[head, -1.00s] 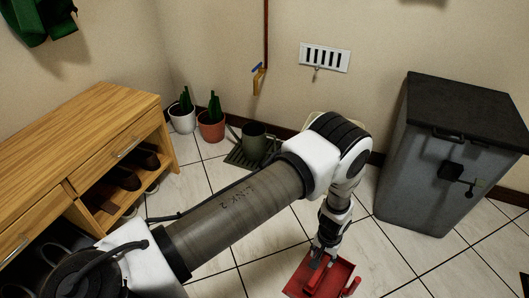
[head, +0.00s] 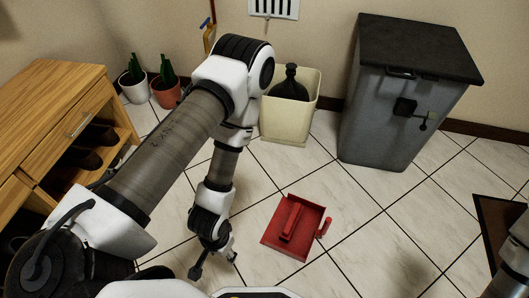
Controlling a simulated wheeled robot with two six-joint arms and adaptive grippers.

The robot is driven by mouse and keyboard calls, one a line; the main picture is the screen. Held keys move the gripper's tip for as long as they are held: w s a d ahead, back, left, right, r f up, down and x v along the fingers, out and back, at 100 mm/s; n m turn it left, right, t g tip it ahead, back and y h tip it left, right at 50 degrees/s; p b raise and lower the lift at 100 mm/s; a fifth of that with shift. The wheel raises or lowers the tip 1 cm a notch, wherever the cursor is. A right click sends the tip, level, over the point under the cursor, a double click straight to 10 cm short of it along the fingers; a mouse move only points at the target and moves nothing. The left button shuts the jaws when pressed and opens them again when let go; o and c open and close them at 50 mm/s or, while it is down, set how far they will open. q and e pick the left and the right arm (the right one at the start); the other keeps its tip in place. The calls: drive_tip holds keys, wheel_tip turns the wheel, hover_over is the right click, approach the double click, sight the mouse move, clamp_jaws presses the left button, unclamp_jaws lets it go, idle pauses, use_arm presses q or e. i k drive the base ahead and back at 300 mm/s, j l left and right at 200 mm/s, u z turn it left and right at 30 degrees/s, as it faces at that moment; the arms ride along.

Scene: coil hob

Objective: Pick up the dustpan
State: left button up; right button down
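The red dustpan (head: 309,222) lies on the tiled floor in the head view, right of the picture's middle. A raised red bar-shaped part runs along its middle, and a small red piece sticks up at its right side. My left gripper (head: 214,266) hangs to the left of the dustpan, apart from it. Its two fingers are spread and nothing shows between them. Part of my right arm shows at the right edge, but its gripper is out of view.
A cream bin (head: 284,133) with a dark bottle stands behind the dustpan. A grey lidded bin (head: 385,110) stands at back right. A wooden shoe cabinet (head: 50,105) and potted cacti are at left. A dark mat (head: 489,218) lies at right. Floor around the dustpan is clear.

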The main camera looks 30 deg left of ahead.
sight(299, 247)
drive_tip(key=i+l, duration=0.15)
drive_tip(key=l, duration=0.15)
drive_tip(key=i+l, duration=0.15)
drive_tip(key=l, duration=0.2)
drive_tip(key=i+l+u, duration=0.15)
drive_tip(key=l+u, duration=1.05)
drive_tip(key=i+l, duration=0.05)
drive_tip(key=l, duration=0.05)
